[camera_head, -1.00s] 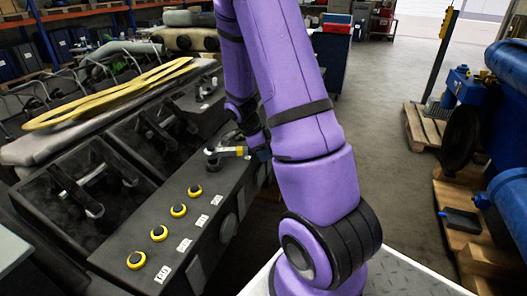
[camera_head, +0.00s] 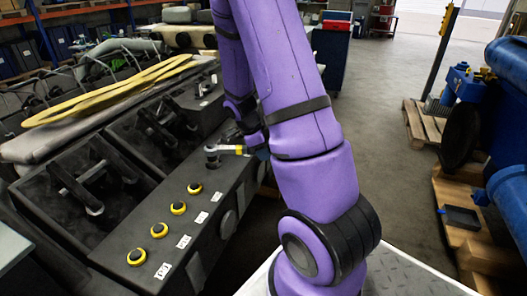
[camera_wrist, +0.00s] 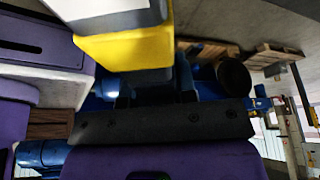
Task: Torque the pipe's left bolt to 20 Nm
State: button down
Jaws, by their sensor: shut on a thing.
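My gripper (camera_head: 261,152) is mostly hidden behind my purple arm in the head view. It is shut on a small torque wrench (camera_head: 232,149) with a grey and yellow handle. The wrench lies roughly level, and its dark head (camera_head: 211,151) is at the far end of the black panel's top; whether it sits on a bolt cannot be told. In the wrist view the yellow and grey handle (camera_wrist: 125,45) is close to the camera, above a dark bar. The pipe and its left bolt cannot be told apart clearly.
Several yellow-ringed dark knobs (camera_head: 178,208) with white labels line the black panel (camera_head: 205,215). A yellow flat loop (camera_head: 105,95) lies on the machine behind. Blue machinery (camera_head: 505,190) on wooden pallets stands at the right. The grey floor (camera_head: 385,130) between is clear.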

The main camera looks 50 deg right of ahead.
jog(key=shift+s+a, duration=0.1)
jog(key=shift+a, duration=0.05)
jog(key=shift+s+a+m, duration=0.2)
jog(key=shift+a+m, duration=0.1)
jog(key=shift+s+a, duration=0.1)
jog(key=shift+a, duration=0.05)
dwell(0.3)
jog(key=shift+s+a+m, duration=0.15)
jog(key=shift+a+m, duration=0.05)
jog(key=shift+m, duration=0.1)
jog(key=shift+s+a+y, duration=0.1)
jog(key=shift+a+y, duration=0.05)
jog(key=shift+y, duration=0.15)
jog(key=shift+s+a+m, duration=0.15)
jog(key=shift+a+m, duration=0.05)
jog(key=shift+m, duration=0.1)
dwell(0.4)
jog(key=shift+s+a+m+g, duration=0.25)
jog(key=shift+a+m+g, duration=0.05)
jog(key=shift+a, duration=0.1)
